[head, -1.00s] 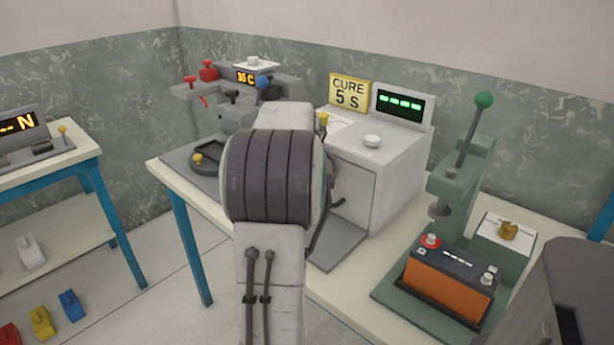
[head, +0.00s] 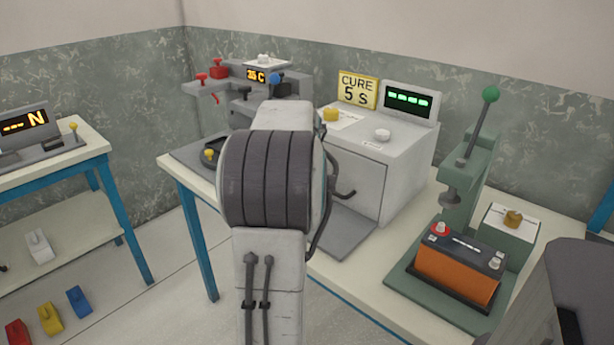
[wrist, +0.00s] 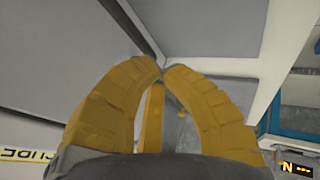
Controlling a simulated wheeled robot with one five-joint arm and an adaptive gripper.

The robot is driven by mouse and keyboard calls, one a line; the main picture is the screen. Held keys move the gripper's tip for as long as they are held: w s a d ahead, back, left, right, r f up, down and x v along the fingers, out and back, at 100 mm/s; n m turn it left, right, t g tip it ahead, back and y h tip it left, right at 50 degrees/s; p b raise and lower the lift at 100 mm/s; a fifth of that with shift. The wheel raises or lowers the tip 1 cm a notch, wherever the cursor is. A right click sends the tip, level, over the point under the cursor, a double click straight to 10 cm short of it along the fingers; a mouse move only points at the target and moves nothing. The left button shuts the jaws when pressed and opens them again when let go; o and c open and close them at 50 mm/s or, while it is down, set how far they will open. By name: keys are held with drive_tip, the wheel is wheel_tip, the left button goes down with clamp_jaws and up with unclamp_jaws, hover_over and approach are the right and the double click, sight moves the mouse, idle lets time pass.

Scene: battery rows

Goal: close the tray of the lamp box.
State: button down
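The lamp box (head: 395,160) is a pale grey box with a green-lit display on top, standing on the table in the head view. Its front shows a grey panel (head: 355,185). A flat grey plate (head: 345,235) lies at its foot, partly hidden by my arm; I cannot tell whether this is the tray. My gripper is hidden behind my arm in the head view. In the wrist view my gripper (wrist: 163,70) has its yellow fingers curved together with the tips nearly meeting. A thin yellow strip shows between them, and I see no held object. Pale grey surfaces lie beyond the tips.
A yellow CURE 5 S sign (head: 357,90) stands on the box. To the right are a green press (head: 465,185) and an orange battery (head: 457,275). A grey device (head: 250,85) stands at the back left. Another blue-legged table (head: 95,150) is at the left.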

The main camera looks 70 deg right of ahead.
drive_tip(key=p+v, duration=0.1)
drive_tip(key=v, duration=0.8)
drive_tip(key=shift+d, duration=0.2)
drive_tip(key=shift+s, duration=0.1)
